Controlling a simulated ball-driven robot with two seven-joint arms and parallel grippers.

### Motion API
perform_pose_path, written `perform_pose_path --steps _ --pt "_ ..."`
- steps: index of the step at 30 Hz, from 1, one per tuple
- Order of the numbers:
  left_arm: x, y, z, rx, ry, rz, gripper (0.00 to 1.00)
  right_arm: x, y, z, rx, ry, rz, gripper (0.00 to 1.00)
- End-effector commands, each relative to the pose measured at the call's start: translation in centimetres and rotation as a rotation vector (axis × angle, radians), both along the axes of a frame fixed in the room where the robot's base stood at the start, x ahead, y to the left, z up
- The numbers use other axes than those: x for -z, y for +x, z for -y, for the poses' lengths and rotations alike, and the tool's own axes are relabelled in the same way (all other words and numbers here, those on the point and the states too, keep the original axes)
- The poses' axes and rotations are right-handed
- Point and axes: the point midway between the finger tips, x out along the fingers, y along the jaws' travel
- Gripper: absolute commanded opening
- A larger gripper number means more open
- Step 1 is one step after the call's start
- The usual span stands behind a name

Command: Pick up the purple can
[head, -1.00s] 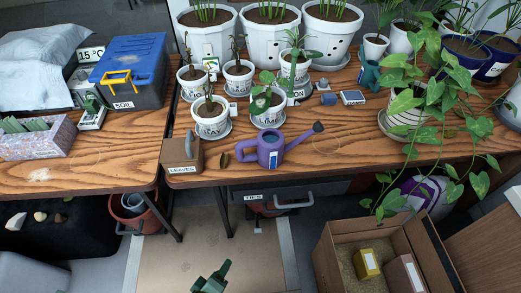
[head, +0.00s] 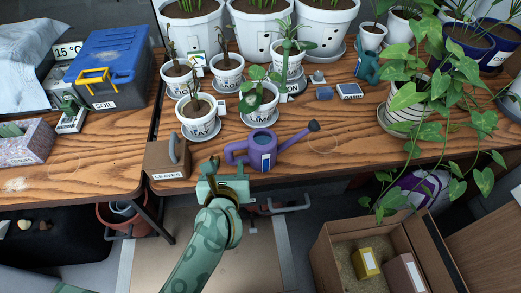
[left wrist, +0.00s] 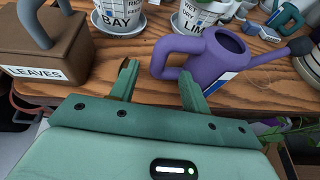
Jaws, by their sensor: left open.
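The purple can is a watering can (head: 263,150) standing upright on the front part of the wooden table, its handle to the left and its spout to the right. It also shows in the left wrist view (left wrist: 218,58), just beyond the fingers and slightly right. My left gripper (head: 222,170) is green and open, at the table's front edge, just left of and in front of the can's handle. In the left wrist view the open fingers (left wrist: 157,85) have nothing between them, and the right finger is near the handle. My right gripper is not in view.
A brown box labelled LEAVES (head: 167,160) stands left of my left gripper. Potted plants labelled BAY (head: 197,118) and LIME (head: 259,105) stand behind the can. A trailing plant (head: 410,115) hangs at the right. An open cardboard box (head: 335,262) stands below the table.

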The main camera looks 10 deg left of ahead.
Motion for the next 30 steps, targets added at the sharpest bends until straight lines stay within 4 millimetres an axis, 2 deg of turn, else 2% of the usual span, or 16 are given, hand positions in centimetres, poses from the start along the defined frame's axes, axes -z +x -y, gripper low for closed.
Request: perform_pose_path --steps 8,15,23,24,28,29,30 --pt "1.4 2.5 -0.5 -0.001 0.001 -0.001 0.47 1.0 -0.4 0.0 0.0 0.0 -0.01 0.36" --pt "3.0 5.7 -1.1 0.001 0.002 -0.001 0.47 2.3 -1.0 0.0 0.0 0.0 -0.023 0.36" --pt "2.9 6.1 -1.2 0.001 0.002 0.0 0.47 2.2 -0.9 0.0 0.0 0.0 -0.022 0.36" --pt "2.9 6.1 -1.2 0.001 0.002 0.0 0.41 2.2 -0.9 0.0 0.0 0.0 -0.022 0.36" --pt "2.9 6.1 -1.2 0.001 0.002 0.0 0.05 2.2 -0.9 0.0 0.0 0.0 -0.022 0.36" --pt "2.9 6.1 -1.2 0.001 0.002 0.0 0.0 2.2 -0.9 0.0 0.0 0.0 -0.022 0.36" --pt "2.9 6.1 -1.2 0.001 0.002 0.0 0.0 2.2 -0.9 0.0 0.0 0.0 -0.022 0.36"
